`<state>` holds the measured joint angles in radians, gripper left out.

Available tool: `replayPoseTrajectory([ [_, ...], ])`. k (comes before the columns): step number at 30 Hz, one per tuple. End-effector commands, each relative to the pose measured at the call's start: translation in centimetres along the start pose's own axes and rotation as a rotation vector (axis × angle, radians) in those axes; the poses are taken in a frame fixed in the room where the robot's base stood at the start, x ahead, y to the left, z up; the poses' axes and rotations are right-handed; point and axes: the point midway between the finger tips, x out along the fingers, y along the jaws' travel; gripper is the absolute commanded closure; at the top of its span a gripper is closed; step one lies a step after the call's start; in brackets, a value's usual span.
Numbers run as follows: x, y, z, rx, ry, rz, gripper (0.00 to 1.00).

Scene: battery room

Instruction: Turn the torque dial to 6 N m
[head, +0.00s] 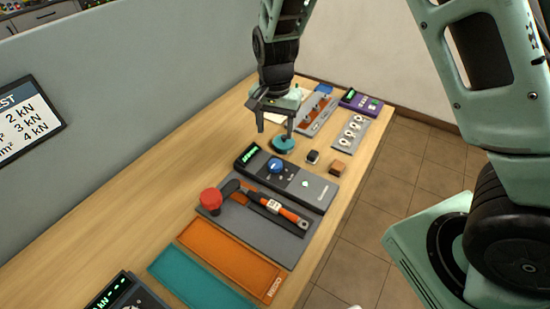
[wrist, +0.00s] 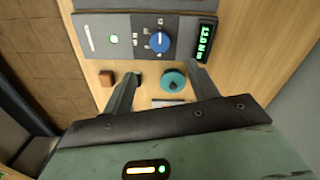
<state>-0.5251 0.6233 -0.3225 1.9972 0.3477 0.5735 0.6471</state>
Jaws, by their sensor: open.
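The torque dial is a round blue knob (head: 275,165) with a white pointer mark, on a dark grey control box (head: 318,190). In the wrist view the dial (wrist: 159,41) sits at the top, beside a green-lit display (wrist: 204,38) that seems to read 12.0 N m. My gripper (head: 276,129) is open and empty, above the table on the far side of the box and apart from the dial. In the wrist view my gripper's fingers (wrist: 163,75) point toward the box, with a teal round piece (wrist: 173,81) seen between them, lower down.
An orange tray (head: 228,255) and a teal tray (head: 190,281) are nearer. A dark block (head: 313,157) and a brown block (head: 337,168) stand beside the box.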

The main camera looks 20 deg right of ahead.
Motion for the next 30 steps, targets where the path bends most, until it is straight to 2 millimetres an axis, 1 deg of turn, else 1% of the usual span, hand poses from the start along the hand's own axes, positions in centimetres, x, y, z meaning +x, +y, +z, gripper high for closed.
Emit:
replayPoseTrajectory([
  [1, 1.1, 0.2, 0.1, 0.002, -0.003, 0.005, 0.41],
  [9, 6.7, 0.2, 0.1, 0.002, -0.004, 0.004, 0.41],
  [15, 10.2, 0.1, 0.1, 0.000, -0.003, 0.001, 0.41],
  [21, 12.1, 0.0, 0.1, -0.001, -0.003, -0.001, 0.41],
  [24, 12.5, 0.0, 0.1, -0.001, -0.001, -0.002, 0.41],
  [30, 12.6, 0.0, 0.1, -0.002, -0.001, -0.003, 0.41],
])
